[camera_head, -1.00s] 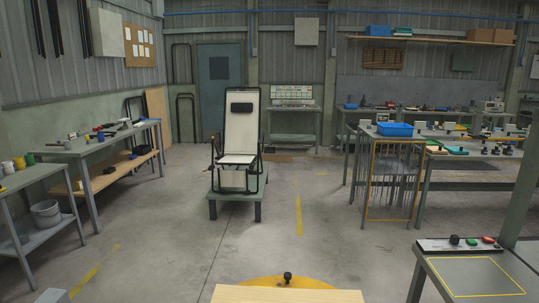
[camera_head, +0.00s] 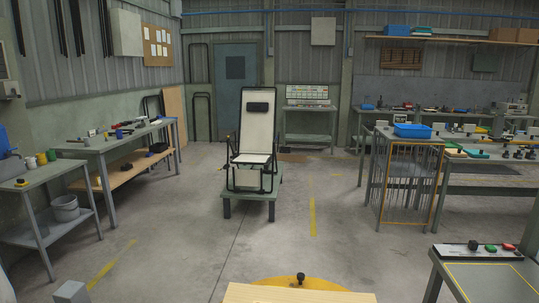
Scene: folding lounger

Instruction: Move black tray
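A small dark item (camera_head: 158,147) lies on the wooden lower shelf of the left workbench, too small to identify. The folding lounger (camera_head: 257,133), with a pale back and seat, a black headrest and a black frame, stands upright on a low green platform (camera_head: 250,191) in the middle of the floor. Neither of my grippers is in view.
Left are a workbench (camera_head: 130,138) with tools and a nearer table (camera_head: 45,179) with a grey bucket (camera_head: 65,208) below. Right are a wire rack (camera_head: 405,187), a blue bin (camera_head: 412,130) and a control-button table (camera_head: 478,251). A pale wooden surface (camera_head: 300,293) is close in front.

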